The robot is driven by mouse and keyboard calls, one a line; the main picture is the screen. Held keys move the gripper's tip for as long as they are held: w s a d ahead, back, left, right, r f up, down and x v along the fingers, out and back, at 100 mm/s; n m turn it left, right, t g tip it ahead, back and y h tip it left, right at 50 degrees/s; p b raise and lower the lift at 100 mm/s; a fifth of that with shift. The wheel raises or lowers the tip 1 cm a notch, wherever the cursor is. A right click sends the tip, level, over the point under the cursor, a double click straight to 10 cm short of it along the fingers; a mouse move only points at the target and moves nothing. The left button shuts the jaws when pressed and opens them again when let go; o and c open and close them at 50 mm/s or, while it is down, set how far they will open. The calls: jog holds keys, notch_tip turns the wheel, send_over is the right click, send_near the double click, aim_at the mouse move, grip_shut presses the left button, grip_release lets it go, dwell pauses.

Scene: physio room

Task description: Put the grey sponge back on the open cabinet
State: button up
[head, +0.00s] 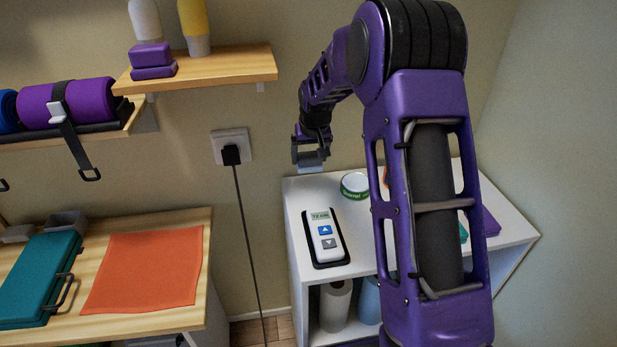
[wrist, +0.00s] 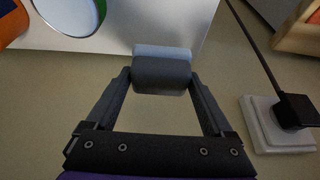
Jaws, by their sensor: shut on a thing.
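My gripper (head: 309,158) is shut on the grey sponge (wrist: 162,76), a small dark grey block with a paler blue-grey face. In the head view only a pale bit of the sponge (head: 311,168) shows below the fingers. The open cabinet (head: 299,205) is white, with a top and an open shelf below. The sponge is at the cabinet's back left corner, near the wall. In the wrist view it overlaps the edge of the white top (wrist: 130,30). I cannot tell whether it touches the top.
On the cabinet top are a white remote on a black tray (head: 326,238), a green-and-white round tin (head: 355,185) and a purple block (head: 490,222). My arm hides part of the top. A wall socket with plug and cord (head: 231,150) is left of the gripper. A wooden shelf (head: 230,66) is above.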

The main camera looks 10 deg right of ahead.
jog(key=shift+f, duration=3.35)
jog(key=shift+f, duration=0.1)
jog(key=o, duration=0.9)
jog(key=shift+s+r, duration=0.15)
jog(key=shift+r, duration=0.4)
jog(key=v, duration=1.1)
jog(key=shift+s, duration=0.15)
